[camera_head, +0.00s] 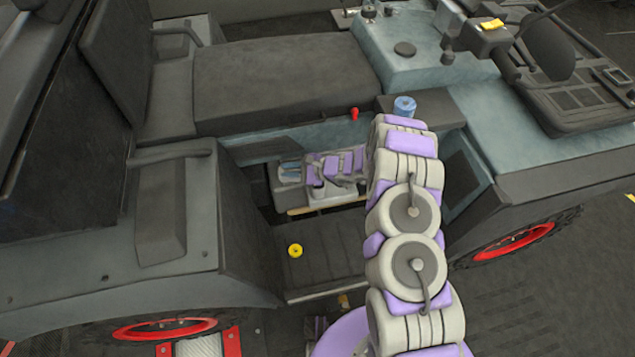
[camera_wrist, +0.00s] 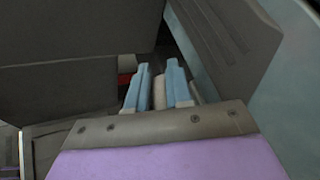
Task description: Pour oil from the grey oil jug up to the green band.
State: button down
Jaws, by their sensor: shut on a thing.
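A yellow round cap (camera_head: 295,250) lies on the dark ribbed footwell floor, below and apart from my gripper. No green band and no oil can be made out in either view.
The seat (camera_head: 285,82) overhangs the bay, and a dark side panel (camera_head: 250,215) stands at its left. A small red knob (camera_head: 354,114) sits on the seat base edge. The ribbed footwell floor (camera_head: 335,262) is mostly clear.

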jog(key=shift+d+r+y+b, duration=0.2)
jog(key=shift+r+y+b, duration=0.1)
jog(key=shift+y+b, duration=0.15)
jog(key=shift+s+a, duration=0.3)
jog(key=shift+s, duration=0.25)
dwell(0.5)
jog(key=shift+s+d+f+t+y, duration=0.15)
jog(key=shift+d+t+y, duration=0.2)
jog(key=shift+y, duration=0.4)
dwell(1.0)
jog(key=a+f+h+p, duration=0.1)
jog(key=h, duration=0.1)
jog(key=g+h+p, duration=0.1)
jog(key=shift+a+f+h, duration=0.35)
jog(key=shift+h, duration=0.05)
jog(key=shift+p, duration=0.4)
dwell(0.5)
